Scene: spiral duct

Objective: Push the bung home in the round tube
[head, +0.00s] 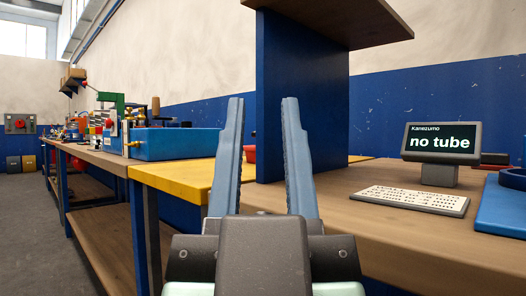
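My gripper (262,110) is in the lower middle of the head view, with two blue-grey fingers pointing up and away. The fingers are wide apart and nothing is between them. A small monitor (441,143) on the bench at right reads "Kanezumo" and "no tube". No round tube and no bung can be made out. A dark ring-shaped thing (514,178) on a blue plate (500,208) is cut off by the right edge, so I cannot tell what it is.
A white keyboard (414,200) lies on the wooden bench (352,214). A blue upright panel (308,100) holds a wooden shelf (345,18) above. A yellow bench section (182,178) and a blue machine (178,143) are at left. The floor (38,222) at far left is clear.

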